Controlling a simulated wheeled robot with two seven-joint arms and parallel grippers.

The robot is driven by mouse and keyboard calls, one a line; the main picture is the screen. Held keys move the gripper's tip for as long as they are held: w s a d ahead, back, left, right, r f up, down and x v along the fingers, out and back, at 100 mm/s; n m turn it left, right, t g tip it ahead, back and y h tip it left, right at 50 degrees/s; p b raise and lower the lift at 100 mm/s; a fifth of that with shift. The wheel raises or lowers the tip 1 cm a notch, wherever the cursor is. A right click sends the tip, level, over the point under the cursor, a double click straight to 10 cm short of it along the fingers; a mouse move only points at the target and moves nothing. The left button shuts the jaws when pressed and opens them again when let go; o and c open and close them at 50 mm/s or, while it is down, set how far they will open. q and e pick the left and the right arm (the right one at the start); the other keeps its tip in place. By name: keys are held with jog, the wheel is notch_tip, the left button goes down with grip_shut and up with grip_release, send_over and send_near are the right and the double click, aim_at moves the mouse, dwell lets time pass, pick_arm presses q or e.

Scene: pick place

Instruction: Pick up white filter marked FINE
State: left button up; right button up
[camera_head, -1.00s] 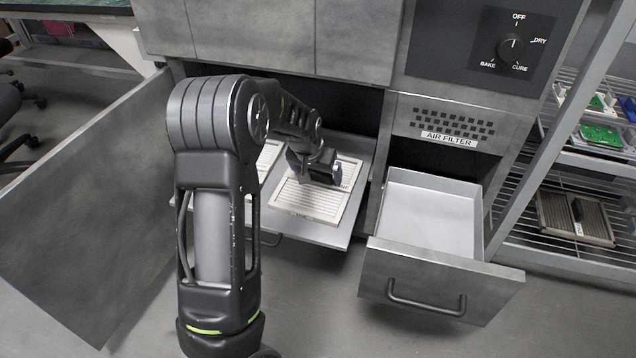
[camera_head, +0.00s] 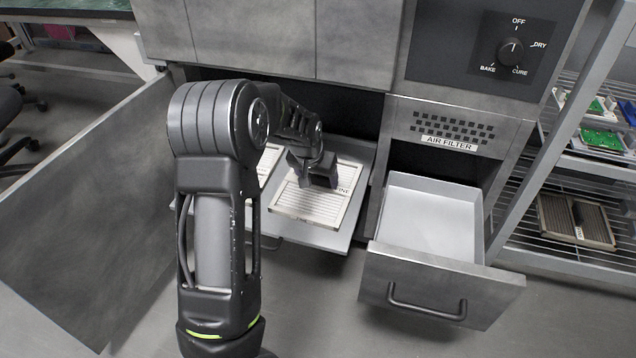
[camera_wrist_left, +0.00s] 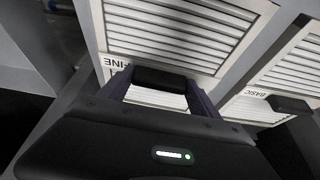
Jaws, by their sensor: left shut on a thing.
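The white filter marked FINE (camera_head: 306,211) lies in the pulled-out left tray (camera_head: 337,239), its louvred face up. It also fills the upper middle of the left wrist view (camera_wrist_left: 170,40), where the letters FINE show upside down beside a finger. My left gripper (camera_head: 317,178) is over the filter's inner half, shut on its black handle (camera_wrist_left: 160,78). The fingers stand on both sides of that handle. I cannot tell whether the filter is clear of the tray. My right gripper is in neither current view.
A second white filter, marked BASIC in the left wrist view (camera_wrist_left: 290,70), lies beside it at the left. An empty open drawer (camera_head: 430,217) stands to the right under the AIR FILTER label. A wire rack (camera_head: 560,225) holds a brown filter (camera_head: 575,220) at far right.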

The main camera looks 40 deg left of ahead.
aim_at(318, 177)
pick_arm(q)
notch_tip(318, 177, up, 9)
jog(key=p, duration=0.4)
jog(key=shift+r, duration=0.5)
